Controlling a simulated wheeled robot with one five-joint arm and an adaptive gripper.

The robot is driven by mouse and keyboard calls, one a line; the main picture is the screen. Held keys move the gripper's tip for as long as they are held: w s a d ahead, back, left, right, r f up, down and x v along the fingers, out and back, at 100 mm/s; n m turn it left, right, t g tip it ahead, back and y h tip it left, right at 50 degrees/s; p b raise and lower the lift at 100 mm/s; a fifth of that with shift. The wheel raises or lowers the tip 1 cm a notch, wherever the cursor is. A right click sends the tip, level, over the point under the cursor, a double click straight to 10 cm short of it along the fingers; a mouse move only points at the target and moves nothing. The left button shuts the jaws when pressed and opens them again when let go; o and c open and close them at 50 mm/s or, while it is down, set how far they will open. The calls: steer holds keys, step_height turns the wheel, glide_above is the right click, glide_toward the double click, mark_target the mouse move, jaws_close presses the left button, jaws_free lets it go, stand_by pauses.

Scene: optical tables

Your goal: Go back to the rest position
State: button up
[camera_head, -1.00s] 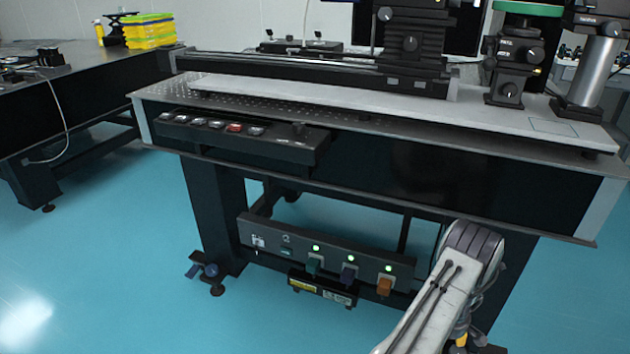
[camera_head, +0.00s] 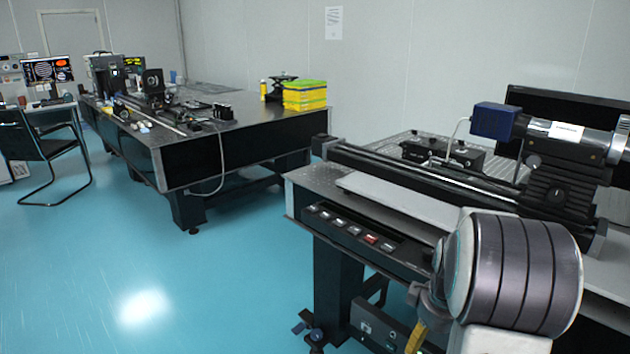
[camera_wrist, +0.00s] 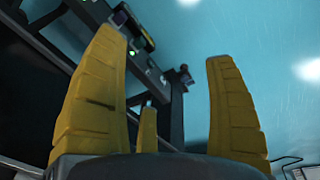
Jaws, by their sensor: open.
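My gripper (camera_wrist: 165,100) shows in the wrist view with its yellow fingers wide apart. It is open and nothing is between the fingers. Behind them the wrist view shows a dark table leg, a power strip with green lights (camera_wrist: 153,60) and the blue floor. In the head view my arm stands large at the lower right, in front of the near optical table (camera_head: 305,196). Only a small yellow part of my gripper shows there, low beside the arm.
The near table carries a black rail and a blue-ended instrument (camera_head: 494,121). A row of switches (camera_head: 340,226) lines its front. A second optical table (camera_head: 225,150) with yellow-green boxes (camera_head: 305,96) stands behind. A black chair (camera_head: 45,150) is at left. The floor between is clear.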

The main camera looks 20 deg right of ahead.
steer(key=s+a+r+p, duration=0.1)
steer(key=a+r+p, duration=0.5)
steer(key=a+r, duration=0.75)
steer(key=s+a+r+m+t+y+p, duration=0.1)
steer(key=s+a+r+p, duration=0.6)
steer(key=s+a+r, duration=0.2)
steer(key=shift+s+a+r+t+p, duration=0.35)
steer(key=shift+a+r+t, duration=0.1)
steer(key=shift+a, duration=0.5)
steer(key=shift+w+d, duration=0.1)
